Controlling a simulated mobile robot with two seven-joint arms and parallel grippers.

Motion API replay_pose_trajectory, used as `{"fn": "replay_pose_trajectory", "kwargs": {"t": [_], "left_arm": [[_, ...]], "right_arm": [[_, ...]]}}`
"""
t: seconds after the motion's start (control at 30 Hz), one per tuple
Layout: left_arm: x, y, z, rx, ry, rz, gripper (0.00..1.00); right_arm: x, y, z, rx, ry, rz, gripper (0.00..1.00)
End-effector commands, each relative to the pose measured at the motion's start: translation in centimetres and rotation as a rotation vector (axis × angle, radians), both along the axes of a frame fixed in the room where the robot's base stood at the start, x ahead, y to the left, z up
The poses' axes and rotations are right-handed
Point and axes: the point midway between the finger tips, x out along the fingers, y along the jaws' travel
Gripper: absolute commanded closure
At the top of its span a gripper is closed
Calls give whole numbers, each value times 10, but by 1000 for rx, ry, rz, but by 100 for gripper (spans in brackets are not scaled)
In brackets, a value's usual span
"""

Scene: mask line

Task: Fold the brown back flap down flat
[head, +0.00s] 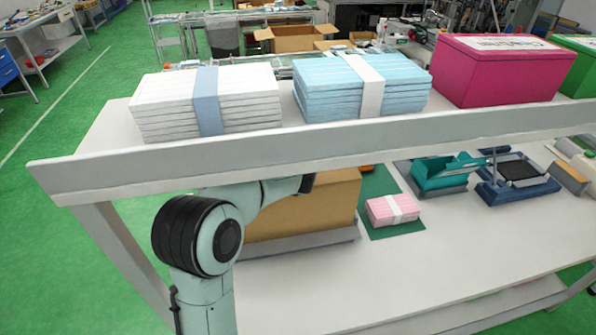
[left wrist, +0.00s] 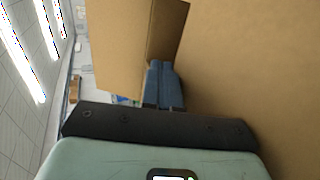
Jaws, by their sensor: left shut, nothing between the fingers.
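The brown cardboard box (head: 305,208) stands on the lower bench behind my left arm, its top hidden by the shelf's front rail in the head view. In the left wrist view, brown cardboard panels fill the right side (left wrist: 245,70) and the upper left (left wrist: 118,45), with a darker narrow panel (left wrist: 166,28) between them. I cannot tell for sure which is the back flap. My left gripper (left wrist: 161,68) is shut and empty, its blue fingers together in front of the darker panel and close to the cardboard. The gripper is hidden in the head view. My right gripper is not in view.
The shelf's grey front rail (head: 330,150) runs above the bench. On the shelf are white packs (head: 160,103), blue packs (head: 325,90) and a magenta box (head: 500,72). A pink pack (head: 385,211) lies on a green mat (head: 379,181); teal and blue fixtures stand right. The front bench is clear.

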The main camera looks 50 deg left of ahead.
Motion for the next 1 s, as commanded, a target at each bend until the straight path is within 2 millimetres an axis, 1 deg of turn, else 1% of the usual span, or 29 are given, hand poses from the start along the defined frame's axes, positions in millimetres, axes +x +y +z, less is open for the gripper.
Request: {"fn": "replay_pose_trajectory", "kwargs": {"t": [0.47, 0.8, 0.93, 1.0], "left_arm": [[0, -1, -1, 0, 0, -1, 100], [-6, -13, -7, -1, 0, -1, 100], [-7, -15, -6, -1, -1, -1, 100], [-9, -20, -4, -2, -2, -1, 100]], "right_arm": [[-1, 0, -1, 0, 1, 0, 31], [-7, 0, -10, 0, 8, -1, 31], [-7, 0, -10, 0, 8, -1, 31], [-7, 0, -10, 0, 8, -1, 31]]}}
